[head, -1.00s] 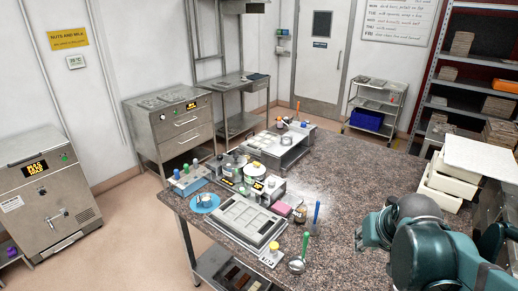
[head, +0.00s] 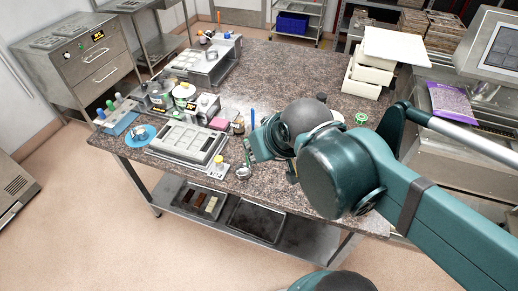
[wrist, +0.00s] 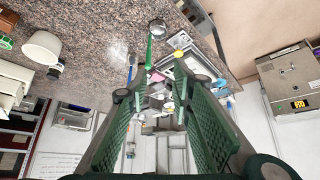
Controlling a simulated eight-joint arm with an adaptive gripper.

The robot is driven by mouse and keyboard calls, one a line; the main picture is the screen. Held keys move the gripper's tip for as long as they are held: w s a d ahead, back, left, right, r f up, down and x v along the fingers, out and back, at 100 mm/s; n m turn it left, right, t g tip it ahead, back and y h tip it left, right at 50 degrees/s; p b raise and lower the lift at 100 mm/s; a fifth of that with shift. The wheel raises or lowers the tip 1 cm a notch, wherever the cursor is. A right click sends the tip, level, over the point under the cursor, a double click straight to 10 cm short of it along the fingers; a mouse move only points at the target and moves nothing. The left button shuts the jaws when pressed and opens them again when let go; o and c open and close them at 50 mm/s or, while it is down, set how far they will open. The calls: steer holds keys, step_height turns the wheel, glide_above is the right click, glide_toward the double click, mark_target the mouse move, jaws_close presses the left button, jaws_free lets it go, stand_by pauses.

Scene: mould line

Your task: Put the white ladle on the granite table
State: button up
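The granite table (head: 285,72) has a speckled brown top and also fills the upper left of the wrist view (wrist: 100,22). A ladle (head: 243,172) with a green handle and a shiny, silvery bowl lies at the table's front edge. It also shows in the wrist view (wrist: 157,28), bowl at the top. I cannot make out a plainly white ladle; a small pale thing sits in the blue dish (head: 132,141). My gripper (head: 256,146) is above the table, just right of the ladle in the head view. In the wrist view its green fingers (wrist: 162,88) are spread with nothing held.
A grey compartment tray (head: 208,157) lies left of the ladle. A blue-handled tool, a pink block and several pots crowd the table's left part. White stacked boxes (head: 368,75) stand at the back right. The table's middle, behind my gripper, is mostly clear.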

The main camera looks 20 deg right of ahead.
steer(key=shift+o, duration=0.2)
stand_by(0.4)
steer(key=d+f+m+g+h, duration=0.1)
steer(key=d+f+m, duration=0.2)
steer(key=d, duration=0.9)
steer(key=s+d+f+m+g+h+b, duration=0.1)
steer(key=d+f+m, duration=0.3)
steer(key=d, duration=0.9)
steer(key=s+d+f+m+g+h, duration=0.1)
steer(key=d+f+m, duration=0.3)
steer(key=d, duration=0.9)
steer(key=shift+s+f+g, duration=0.1)
steer(key=shift+f+g, duration=0.4)
steer(key=shift+f, duration=0.15)
steer(key=shift+f+b, duration=0.7)
steer(key=shift+f, duration=3.25)
steer(key=shift+x, duration=0.95)
